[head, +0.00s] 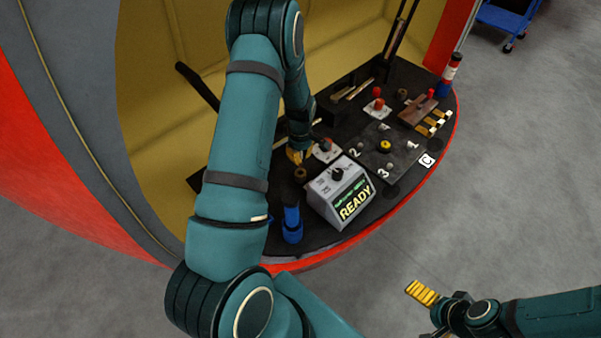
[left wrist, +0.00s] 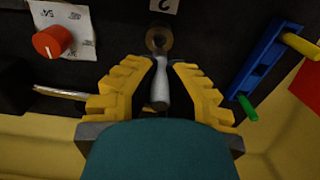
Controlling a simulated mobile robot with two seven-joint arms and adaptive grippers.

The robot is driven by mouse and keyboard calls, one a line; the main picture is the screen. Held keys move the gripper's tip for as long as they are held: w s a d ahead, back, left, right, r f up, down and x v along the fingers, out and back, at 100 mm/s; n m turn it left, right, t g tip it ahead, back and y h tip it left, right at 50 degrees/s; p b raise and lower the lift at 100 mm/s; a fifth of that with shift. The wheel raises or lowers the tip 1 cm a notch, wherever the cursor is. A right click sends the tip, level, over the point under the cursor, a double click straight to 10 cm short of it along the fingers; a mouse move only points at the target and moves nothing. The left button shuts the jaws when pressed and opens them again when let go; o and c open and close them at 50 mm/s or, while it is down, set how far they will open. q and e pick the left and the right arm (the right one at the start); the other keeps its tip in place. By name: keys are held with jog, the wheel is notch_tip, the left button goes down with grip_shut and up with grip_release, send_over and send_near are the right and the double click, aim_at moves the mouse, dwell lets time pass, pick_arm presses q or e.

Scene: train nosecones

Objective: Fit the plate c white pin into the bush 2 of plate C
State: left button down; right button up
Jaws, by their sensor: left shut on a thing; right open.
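My left gripper (head: 299,155) is low over the dark board, left of plate C. In the left wrist view, its yellow fingers (left wrist: 158,80) are shut on a light grey-white pin (left wrist: 160,92). The pin's far end is at a brown ring (left wrist: 158,38) beside a white tag; I cannot tell if it is inside. A brown ring also shows just below the gripper in the head view (head: 300,175). Plate C (head: 374,160) lies to the right, with bush 2 (head: 361,143) by its printed 2. My right gripper (head: 432,299) is open and empty, off the board.
A grey box reading READY (head: 340,194) stands between the gripper and the board's front edge. A blue holder (head: 291,222) is at front left. A red knob on a white label (left wrist: 52,42) is close by the left fingers. A red-topped post (head: 449,75) stands far right.

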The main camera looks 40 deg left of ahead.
aim_at(300, 169)
pick_arm(q)
notch_tip(300, 169, down, 7)
jog(key=shift+w+r+b, duration=0.1)
jog(key=shift+b, duration=0.4)
jog(key=c, duration=1.1)
grip_release()
jog(key=shift+r, duration=0.1)
notch_tip(300, 169, up, 12)
jog(key=shift+f+p, duration=0.1)
jog(key=shift+p, duration=0.95)
